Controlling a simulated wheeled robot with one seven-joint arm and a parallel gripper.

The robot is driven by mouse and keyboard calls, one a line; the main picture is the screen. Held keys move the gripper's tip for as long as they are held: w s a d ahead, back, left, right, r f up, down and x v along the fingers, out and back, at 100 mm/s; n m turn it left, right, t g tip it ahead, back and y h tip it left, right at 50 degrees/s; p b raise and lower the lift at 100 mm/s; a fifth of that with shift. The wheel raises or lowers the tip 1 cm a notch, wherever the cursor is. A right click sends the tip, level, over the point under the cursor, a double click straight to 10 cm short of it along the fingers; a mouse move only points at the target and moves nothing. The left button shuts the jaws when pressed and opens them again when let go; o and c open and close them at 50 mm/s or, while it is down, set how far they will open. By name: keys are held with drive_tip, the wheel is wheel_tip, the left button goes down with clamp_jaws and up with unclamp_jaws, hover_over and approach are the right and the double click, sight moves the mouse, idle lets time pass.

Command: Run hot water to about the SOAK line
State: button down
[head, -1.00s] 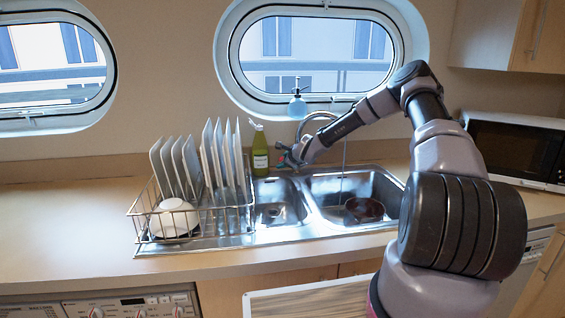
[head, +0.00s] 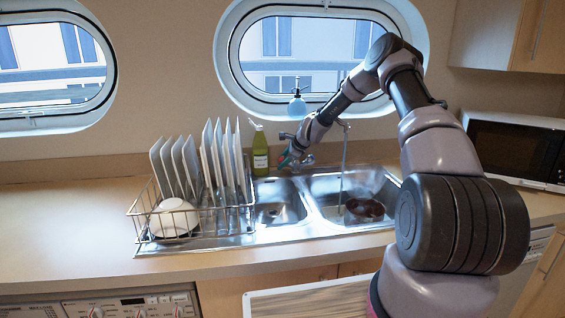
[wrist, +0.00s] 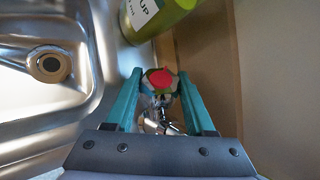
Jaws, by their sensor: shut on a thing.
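My gripper (head: 290,160) is at the back of the sink. In the wrist view my teal fingers (wrist: 160,88) are closed around a tap knob with a red top (wrist: 161,78). A thin stream of water (head: 343,165) falls from the spout into the right basin (head: 322,200). A reddish-brown round dish (head: 366,209) sits in that basin near the stream. A pale haze shows over the back of the basin. No SOAK line can be made out. My wrist and forearm hide much of the tap.
A green soap bottle (head: 260,152) stands close left of my gripper; it also shows in the wrist view (wrist: 155,15). The left basin (head: 280,205) is empty. A dish rack (head: 205,225) with plates and a bowl stands further left. A blue spray bottle (head: 297,105) is behind.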

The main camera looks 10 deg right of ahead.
drive_tip(key=shift+c, duration=1.3)
unclamp_jaws()
drive_tip(key=v, duration=1)
drive_tip(key=shift+s+d+r, duration=0.2)
drive_tip(key=shift+d+r, duration=0.05)
drive_tip(key=shift+r, duration=0.05)
